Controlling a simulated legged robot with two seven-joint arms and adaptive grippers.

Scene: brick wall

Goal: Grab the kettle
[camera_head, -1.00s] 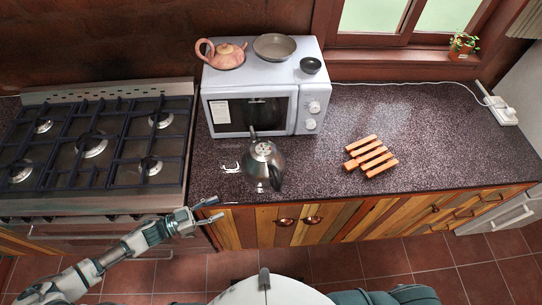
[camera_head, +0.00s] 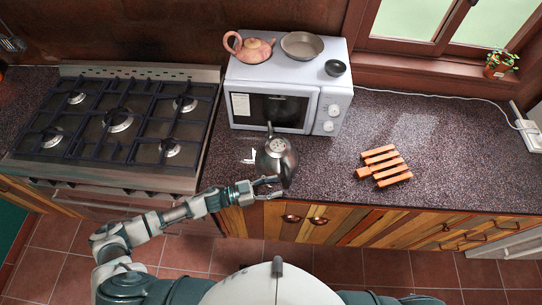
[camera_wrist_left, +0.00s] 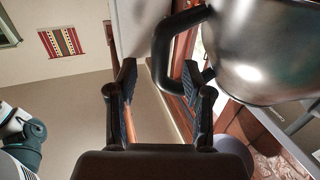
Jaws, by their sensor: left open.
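The metal kettle (camera_head: 272,155) stands upright on the dark speckled counter in front of the microwave. Its dark handle (camera_head: 289,170) faces the counter's front edge. My left gripper (camera_head: 280,187) is open at that edge, close to the kettle's handle side. In the left wrist view, the shiny kettle body (camera_wrist_left: 265,45) fills the upper right. The black handle loop (camera_wrist_left: 162,55) shows ahead of the gap between my two open fingers (camera_wrist_left: 163,88), nearer the right finger. I cannot tell whether a finger touches the handle. My right gripper is out of view.
The microwave (camera_head: 240,78) stands behind the kettle, with a pink teapot (camera_head: 254,50), a bowl (camera_head: 302,45) and a small dark cup (camera_head: 335,68) on top. A gas stove (camera_head: 110,125) is at left. An orange slatted trivet (camera_head: 384,166) lies right; bare counter surrounds it.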

